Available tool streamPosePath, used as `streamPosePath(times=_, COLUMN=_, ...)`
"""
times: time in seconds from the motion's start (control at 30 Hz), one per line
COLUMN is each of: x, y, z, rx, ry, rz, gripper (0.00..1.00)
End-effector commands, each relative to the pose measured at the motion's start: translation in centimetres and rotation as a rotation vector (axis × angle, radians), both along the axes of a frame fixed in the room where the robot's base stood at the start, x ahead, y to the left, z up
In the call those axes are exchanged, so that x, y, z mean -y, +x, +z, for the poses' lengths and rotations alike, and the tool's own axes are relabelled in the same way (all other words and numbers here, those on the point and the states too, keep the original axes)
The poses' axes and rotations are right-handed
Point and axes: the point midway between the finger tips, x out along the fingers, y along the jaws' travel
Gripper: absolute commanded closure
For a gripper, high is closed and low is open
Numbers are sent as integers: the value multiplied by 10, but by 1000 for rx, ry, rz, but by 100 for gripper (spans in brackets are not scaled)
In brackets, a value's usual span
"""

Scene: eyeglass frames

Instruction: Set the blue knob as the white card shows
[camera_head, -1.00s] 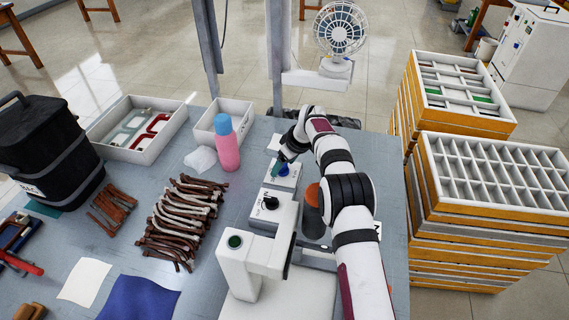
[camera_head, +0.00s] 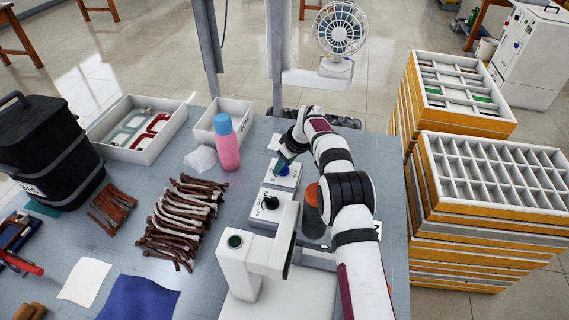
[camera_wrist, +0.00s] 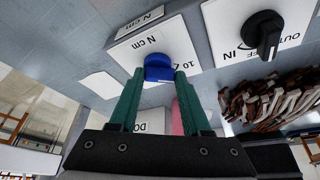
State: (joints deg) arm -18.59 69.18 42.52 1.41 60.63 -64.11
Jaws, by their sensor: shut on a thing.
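The blue knob (camera_wrist: 158,67) sits on a white box (camera_wrist: 125,52) marked "N cm", with a "10" printed beside the knob. In the head view the blue knob (camera_head: 283,170) shows just below my gripper (camera_head: 283,162). In the wrist view the two green fingers of my gripper (camera_wrist: 160,74) are at either side of the knob, shut on it. A white piece (camera_wrist: 98,86) lies on the table beside the box. I cannot tell whether it is the white card, and no setting is readable on it.
A box with a black knob (camera_head: 270,203) stands close in front of the blue knob's box. A white bench device (camera_head: 240,262) is nearer. A pink bottle (camera_head: 227,150) and several brown frame parts (camera_head: 182,220) are to the left. An orange-topped item (camera_head: 311,194) is beside my arm.

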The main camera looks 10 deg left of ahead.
Motion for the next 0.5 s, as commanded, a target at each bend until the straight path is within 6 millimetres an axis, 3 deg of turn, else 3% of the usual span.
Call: streamPosePath(times=0.5, x=-5, y=-2, z=1, rx=2, ry=-1, rz=-407, gripper=100)
